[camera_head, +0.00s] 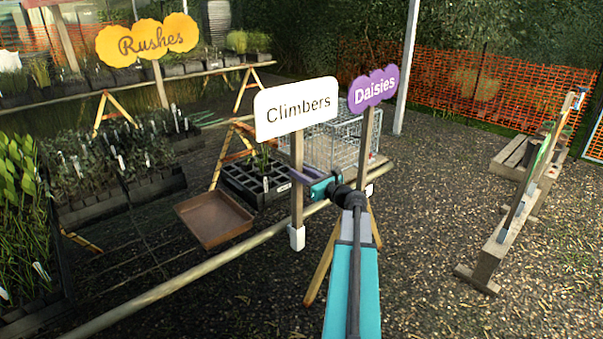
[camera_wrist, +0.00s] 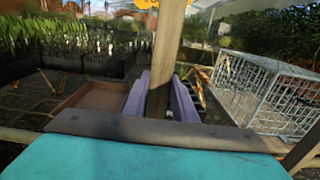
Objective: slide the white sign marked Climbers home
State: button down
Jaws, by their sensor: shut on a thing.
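The white sign marked Climbers (camera_head: 297,108) stands upright on a wooden post (camera_head: 297,190). A white socket (camera_head: 296,237) on the front rail (camera_head: 190,277) is at the foot of the post; I cannot tell how deep the post sits in it. My gripper (camera_head: 301,183) is shut on the post, below the board. In the wrist view the post (camera_wrist: 166,55) rises between the two purple fingers (camera_wrist: 160,95). The board itself is out of the wrist view.
The purple Daisies sign (camera_head: 373,88) stands close to the right. A wire crate (camera_head: 345,135) is behind it, also in the wrist view (camera_wrist: 265,92). A brown tray (camera_head: 214,219) and black plant trays lie left of the post. The yellow Rushes sign (camera_head: 147,39) is farther back.

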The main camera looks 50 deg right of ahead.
jog(key=shift+f, duration=0.1)
dwell(0.3)
jog(key=c, duration=1.4)
grip_release()
jog(key=shift+o, duration=0.2)
jog(key=shift+f, duration=0.1)
jog(key=shift+s, duration=0.1)
jog(key=s+a+b, duration=0.1)
jog(key=s+b, duration=0.1)
jog(key=s, duration=1.1)
jog(key=shift+s, duration=0.35)
